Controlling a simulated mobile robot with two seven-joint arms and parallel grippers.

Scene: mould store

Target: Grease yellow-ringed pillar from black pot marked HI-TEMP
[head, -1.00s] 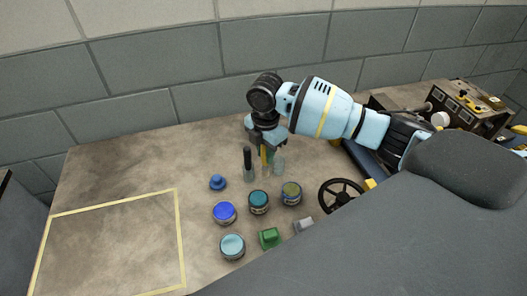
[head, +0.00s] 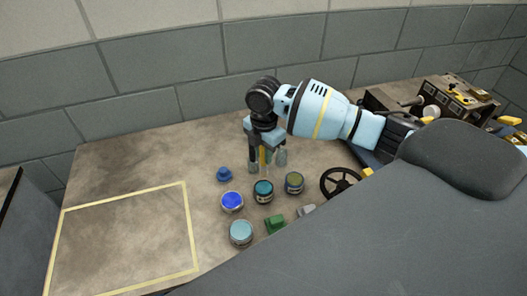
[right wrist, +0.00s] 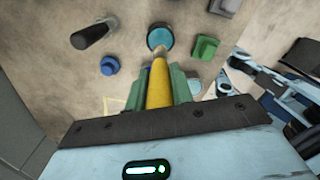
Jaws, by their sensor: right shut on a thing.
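My right gripper (head: 265,150) points down at the back of the bench. It is shut on a yellow-handled tool (right wrist: 159,84), which shows between its green fingers in the right wrist view. The tool's pale tip overlaps the edge of a teal-topped pot there; I cannot tell its height. In the head view the tool is behind the pots. Those are a blue pot (head: 232,202), a dark teal pot (head: 263,192), an olive-topped pot (head: 294,183) and a light teal pot (head: 240,233). Their labels are unreadable. I cannot make out a yellow-ringed pillar. My left gripper is out of view.
A blue knob (head: 224,174) stands left of the gripper. Clear holders (head: 281,158) stand close beside the fingers. A green block (head: 275,223), a grey block (head: 306,211) and a black handwheel (head: 340,182) lie to the front and right. The taped square (head: 190,225) at left is empty.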

